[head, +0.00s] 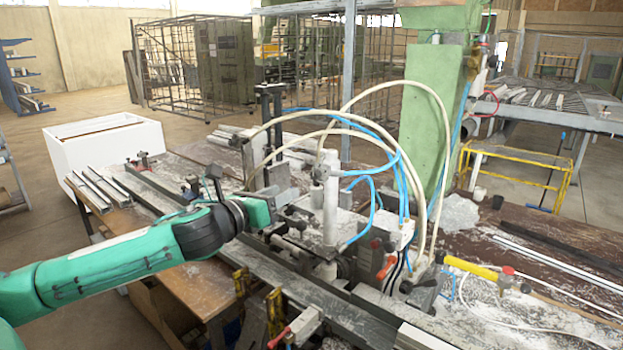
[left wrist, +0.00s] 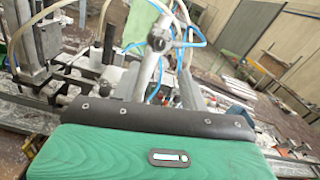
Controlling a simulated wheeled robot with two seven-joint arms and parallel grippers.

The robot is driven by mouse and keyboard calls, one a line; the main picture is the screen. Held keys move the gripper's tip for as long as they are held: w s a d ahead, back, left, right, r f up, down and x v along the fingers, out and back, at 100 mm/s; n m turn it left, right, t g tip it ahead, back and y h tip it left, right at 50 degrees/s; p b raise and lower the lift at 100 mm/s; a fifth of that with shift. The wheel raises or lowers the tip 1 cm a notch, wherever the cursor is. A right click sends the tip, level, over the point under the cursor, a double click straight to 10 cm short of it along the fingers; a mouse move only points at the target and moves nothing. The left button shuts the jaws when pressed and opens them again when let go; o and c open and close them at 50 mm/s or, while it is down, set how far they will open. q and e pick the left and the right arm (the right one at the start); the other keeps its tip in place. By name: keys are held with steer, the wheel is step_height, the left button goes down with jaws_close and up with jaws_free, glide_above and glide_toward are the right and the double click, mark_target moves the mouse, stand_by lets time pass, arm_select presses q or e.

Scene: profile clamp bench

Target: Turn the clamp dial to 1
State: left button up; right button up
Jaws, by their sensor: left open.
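The clamp unit stands on the bench, with an upright silver cylinder (head: 330,205) and pale and blue hoses. My left gripper (head: 288,218) reaches in from the left and is close to the left side of this unit; I cannot tell whether it touches. It is open, with nothing seen held between its fingers. In the left wrist view the gripper (left wrist: 148,78) points at the silver cylinder (left wrist: 152,50) and its fittings. I cannot make out the clamp dial or its numbers; it may be hidden by the gripper or too small. My right gripper is not in view.
Metal rails (head: 335,312) run along the bench front. A red-handled lever (head: 386,268) and a yellow cylinder (head: 470,267) sit right of the unit. A green column (head: 428,120) rises behind, with loose hoses around it. A white box (head: 110,148) stands back left.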

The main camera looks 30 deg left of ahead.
mark_target(313, 176)
arm_select(q)
steer(key=w+p, duration=0.2)
steer(key=w, duration=0.1)
steer(key=w+p, duration=0.2)
steer(key=w, duration=0.1)
steer(key=w+p, duration=0.2)
steer(key=w, duration=0.1)
steer(key=shift+w+d+r, duration=0.15)
steer(key=shift+w+d, duration=0.05)
steer(key=shift+d, duration=0.1)
steer(key=shift+w+d+p, duration=0.1)
steer(key=shift+w+p, duration=0.35)
steer(key=shift+w, duration=0.35)
steer(key=shift+f, duration=0.2)
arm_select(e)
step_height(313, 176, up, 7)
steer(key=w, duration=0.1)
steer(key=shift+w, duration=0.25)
arm_select(q)
jaws_close()
